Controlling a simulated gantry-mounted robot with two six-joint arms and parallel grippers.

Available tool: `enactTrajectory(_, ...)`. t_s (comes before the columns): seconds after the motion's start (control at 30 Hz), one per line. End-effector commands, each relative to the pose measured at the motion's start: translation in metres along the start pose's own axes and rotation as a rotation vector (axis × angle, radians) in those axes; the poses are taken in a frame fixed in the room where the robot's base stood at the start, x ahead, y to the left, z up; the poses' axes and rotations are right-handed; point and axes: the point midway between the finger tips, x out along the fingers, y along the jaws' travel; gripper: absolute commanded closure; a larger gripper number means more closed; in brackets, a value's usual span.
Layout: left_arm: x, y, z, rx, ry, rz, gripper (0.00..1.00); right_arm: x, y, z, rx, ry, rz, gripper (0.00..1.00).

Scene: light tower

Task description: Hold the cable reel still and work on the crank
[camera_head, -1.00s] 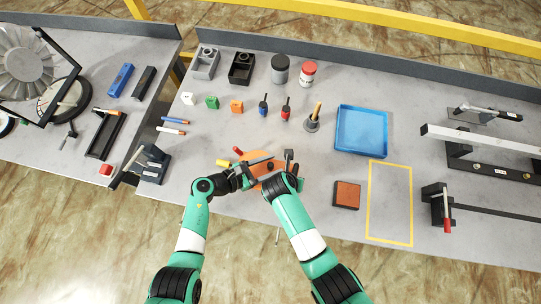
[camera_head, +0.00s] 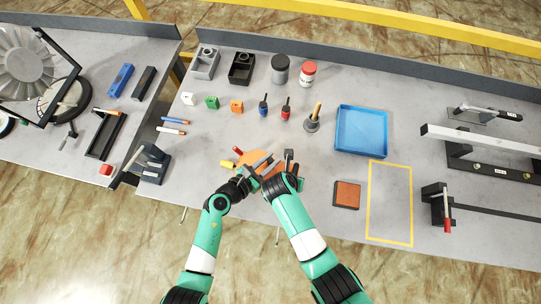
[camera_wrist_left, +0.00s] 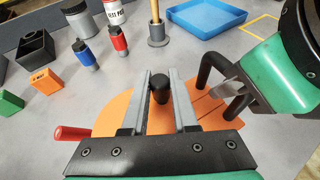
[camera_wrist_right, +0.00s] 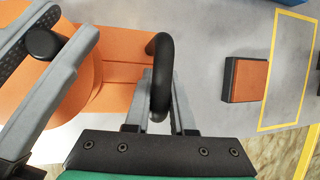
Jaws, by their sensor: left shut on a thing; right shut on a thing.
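The orange cable reel (camera_head: 259,156) sits near the front edge of the bench, partly hidden by my arms in the head view. Its round orange disc (camera_wrist_left: 112,108) and flat orange base (camera_wrist_left: 205,108) show in the left wrist view. My left gripper (camera_wrist_left: 160,85) is shut on the black crank knob (camera_wrist_left: 159,90), which stands upright between its fingers. The knob also shows in the right wrist view (camera_wrist_right: 43,43). My right gripper (camera_wrist_right: 161,85) is shut on the black bent-tube handle (camera_wrist_right: 160,50) at the reel's side. Both grippers are close together.
A red-handled tool (camera_wrist_left: 72,133) lies beside the reel. A brown-topped block (camera_head: 347,194) and a yellow outline (camera_head: 390,203) are to its right. Behind stand a blue tray (camera_head: 361,130), screwdriver-like tools and a wooden-handled tool (camera_head: 313,119).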

Motion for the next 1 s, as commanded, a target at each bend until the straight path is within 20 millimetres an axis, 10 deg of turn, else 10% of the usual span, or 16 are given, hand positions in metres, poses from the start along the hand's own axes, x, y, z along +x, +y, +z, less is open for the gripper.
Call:
enactTrajectory(0.37, 0.0008, 0.0021, -0.0014, -0.023, 0.0, 0.052, 1.0, -0.0002, 0.0005, -0.0002, -0.001, 0.0, 0.0, 1.0)
enactTrajectory(0.4, 0.0008, 0.0021, -0.0015, -0.022, 0.001, 0.052, 0.7, -0.0002, 0.0005, -0.0002, -0.001, 0.0, 0.0, 1.0)
enactTrajectory(0.57, 0.0008, 0.0021, -0.001, -0.022, 0.0, 0.051, 0.43, -0.0002, 0.0003, -0.0002, -0.001, 0.0, 0.0, 1.0)
enactTrajectory(1.0, -0.0002, 0.002, -0.0001, -0.021, -0.002, 0.05, 0.43, -0.0002, 0.0002, -0.0002, -0.001, 0.0, 0.0, 1.0)
